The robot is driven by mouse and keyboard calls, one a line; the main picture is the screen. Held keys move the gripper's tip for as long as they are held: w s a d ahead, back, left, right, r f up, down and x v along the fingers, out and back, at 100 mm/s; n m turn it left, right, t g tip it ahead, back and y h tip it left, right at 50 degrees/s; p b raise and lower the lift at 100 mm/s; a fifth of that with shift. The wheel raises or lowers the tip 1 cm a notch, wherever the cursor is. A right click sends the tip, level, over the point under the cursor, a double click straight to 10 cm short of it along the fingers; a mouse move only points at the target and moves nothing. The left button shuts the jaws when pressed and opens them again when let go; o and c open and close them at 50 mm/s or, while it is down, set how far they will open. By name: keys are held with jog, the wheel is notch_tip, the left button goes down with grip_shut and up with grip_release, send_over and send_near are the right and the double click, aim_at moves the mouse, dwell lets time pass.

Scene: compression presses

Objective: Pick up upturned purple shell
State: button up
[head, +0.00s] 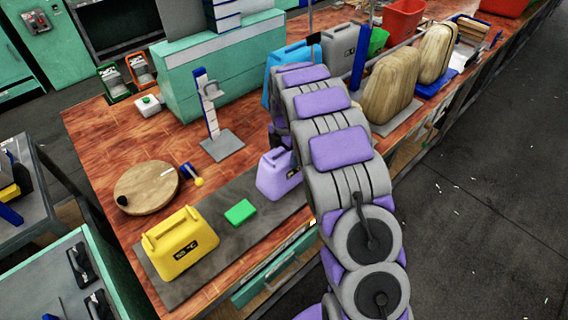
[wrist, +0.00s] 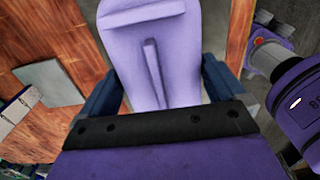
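The purple shell (wrist: 150,60) fills the top middle of the wrist view. A long raised rib runs down its visible face, and a ridge crosses near its upper end. My gripper (wrist: 160,68) has its two dark blue fingers apart, one at each side edge of the shell. I cannot tell whether they press on it or only stand beside it. The near end of the shell is hidden by my gripper's dark bar.
A yellow case (head: 179,245), green block (head: 240,212), round board (head: 147,188) and grey-based stand (head: 222,145) are to the left.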

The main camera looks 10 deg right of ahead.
jog(key=c, duration=0.8)
jog(key=shift+r, duration=0.1)
